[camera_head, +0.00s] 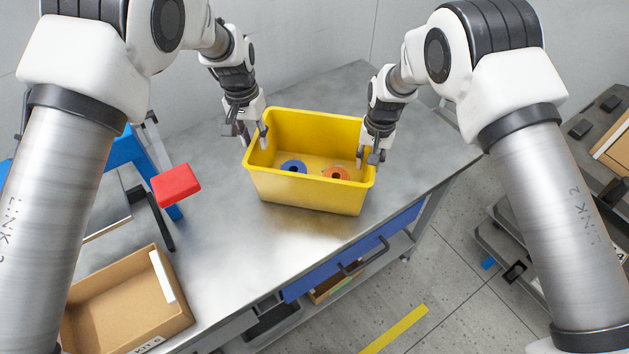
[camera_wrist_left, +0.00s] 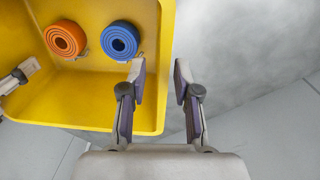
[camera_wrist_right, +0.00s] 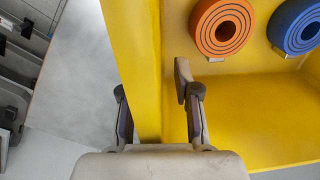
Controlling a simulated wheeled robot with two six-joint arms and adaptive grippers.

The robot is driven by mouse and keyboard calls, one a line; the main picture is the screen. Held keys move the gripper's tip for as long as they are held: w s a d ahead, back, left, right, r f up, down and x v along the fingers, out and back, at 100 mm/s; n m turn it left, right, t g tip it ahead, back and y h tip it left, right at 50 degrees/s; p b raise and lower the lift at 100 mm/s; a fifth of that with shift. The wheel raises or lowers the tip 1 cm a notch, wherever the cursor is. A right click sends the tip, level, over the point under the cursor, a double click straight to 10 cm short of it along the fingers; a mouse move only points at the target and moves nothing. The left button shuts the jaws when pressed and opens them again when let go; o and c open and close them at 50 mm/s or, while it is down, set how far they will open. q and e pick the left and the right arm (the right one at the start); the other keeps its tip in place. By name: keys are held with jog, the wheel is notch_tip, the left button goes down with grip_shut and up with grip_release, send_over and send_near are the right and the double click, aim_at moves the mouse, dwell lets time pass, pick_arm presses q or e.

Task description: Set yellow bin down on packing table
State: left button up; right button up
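The yellow bin (camera_head: 310,190) stands upright on the packing table (camera_head: 215,240) and appears to rest on its metal top. An orange ring-shaped part (camera_head: 336,173) and a blue one (camera_head: 293,167) lie inside it. My left gripper (camera_head: 252,134) is at the bin's left end wall, its fingers apart on either side of the rim, as the left wrist view (camera_wrist_left: 160,82) shows. My right gripper (camera_head: 369,157) is at the right end wall, one finger inside the bin and one outside, with a gap around the wall in the right wrist view (camera_wrist_right: 151,88).
A red block-like object (camera_head: 176,185) and a blue frame (camera_head: 125,160) are left of the bin. A cardboard kit box (camera_head: 125,315) is at the table's front left. Bare tabletop lies before the bin. A drawer handle (camera_head: 364,258) juts from the table front.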

jog(key=shift+r, duration=0.2)
pick_arm(q)
notch_tip(320, 180, up, 5)
jog(key=shift+a+r, duration=0.15)
pick_arm(e)
notch_tip(320, 180, up, 12)
jog(key=shift+d+f, duration=0.15)
jog(key=shift+d, duration=0.15)
jog(key=shift+s, duration=0.15)
